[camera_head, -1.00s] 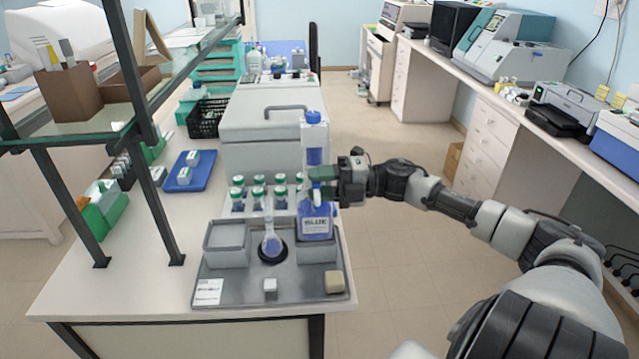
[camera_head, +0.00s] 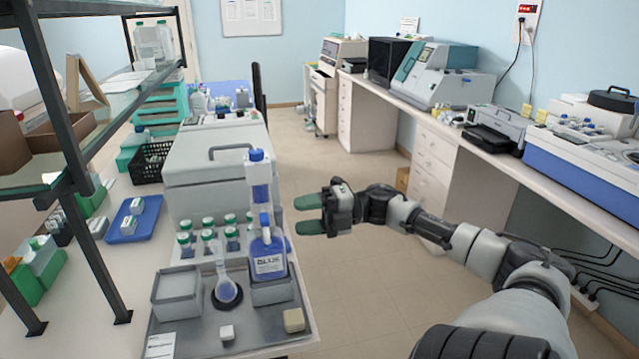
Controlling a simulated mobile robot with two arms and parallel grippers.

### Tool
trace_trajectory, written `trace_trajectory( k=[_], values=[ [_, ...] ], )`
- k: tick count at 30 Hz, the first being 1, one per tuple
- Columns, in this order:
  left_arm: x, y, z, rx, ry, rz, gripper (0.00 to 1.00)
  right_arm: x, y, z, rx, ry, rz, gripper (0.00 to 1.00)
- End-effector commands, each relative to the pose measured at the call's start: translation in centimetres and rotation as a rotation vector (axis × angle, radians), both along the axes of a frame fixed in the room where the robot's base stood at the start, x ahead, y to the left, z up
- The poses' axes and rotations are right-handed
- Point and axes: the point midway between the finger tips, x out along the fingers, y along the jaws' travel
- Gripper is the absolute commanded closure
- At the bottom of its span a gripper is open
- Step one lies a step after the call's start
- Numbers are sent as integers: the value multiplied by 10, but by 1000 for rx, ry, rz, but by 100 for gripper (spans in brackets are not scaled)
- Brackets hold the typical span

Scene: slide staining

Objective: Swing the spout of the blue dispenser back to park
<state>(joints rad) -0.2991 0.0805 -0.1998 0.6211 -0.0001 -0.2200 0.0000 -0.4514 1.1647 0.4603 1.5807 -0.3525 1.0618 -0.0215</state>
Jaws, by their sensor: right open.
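The blue dispenser (camera_head: 269,262) is a bottle with blue liquid and a label reading BLUE. It stands upright in a grey holder on the tray, with a clear blue-capped pump column (camera_head: 260,182) on top. A small blue part (camera_head: 265,222) shows at the bottle's neck; I cannot tell if it is the spout or which way the spout points. A flask (camera_head: 228,291) stands left of the dispenser on a dark ring. My right gripper (camera_head: 309,214) is open and empty, right of the dispenser and apart from it, fingers pointing left. My left gripper is not in view.
The grey tray (camera_head: 255,335) also holds an empty-looking grey box (camera_head: 177,296) and small blocks. Several green-capped bottles (camera_head: 208,238) stand behind it, before a large grey box (camera_head: 215,170). A metal shelf frame rises at left. Open floor lies right of the bench.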

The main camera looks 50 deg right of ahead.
Motion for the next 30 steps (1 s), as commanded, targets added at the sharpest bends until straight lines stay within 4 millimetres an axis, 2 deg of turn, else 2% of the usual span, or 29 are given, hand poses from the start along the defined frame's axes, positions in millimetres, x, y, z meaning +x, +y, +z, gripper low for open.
trace_trajectory(
  k=[3, 8, 27, 30],
  values=[
    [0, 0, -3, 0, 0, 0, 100, -10, -13, -2, 1, 1, -2, 48],
    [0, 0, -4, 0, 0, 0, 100, -18, -23, -1, 0, 1, -1, 48],
    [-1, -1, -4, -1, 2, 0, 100, -20, -24, 0, 0, 0, 0, 48],
    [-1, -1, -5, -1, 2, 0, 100, -19, -30, -9, 23, 11, -34, 48]
  ],
)
